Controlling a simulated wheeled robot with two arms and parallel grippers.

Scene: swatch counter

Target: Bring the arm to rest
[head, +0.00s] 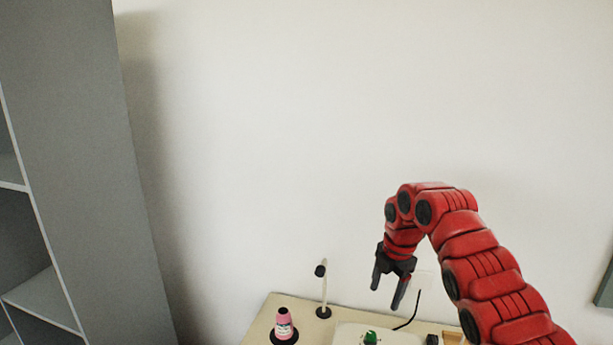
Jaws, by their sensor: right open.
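My right arm comes in from the lower right, red with black joints, and bends over at the top. My right gripper (388,297) points down with its two dark fingers apart. It is open and empty, above the back part of the counter (262,322). My left gripper is not in view.
A pink bottle with a black cap (284,326) stands on a dark round base at the counter's left. A thin white stand (324,287) is behind it. A green item (371,338) sits on a white board (345,336). A grey shelf (75,150) stands at left.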

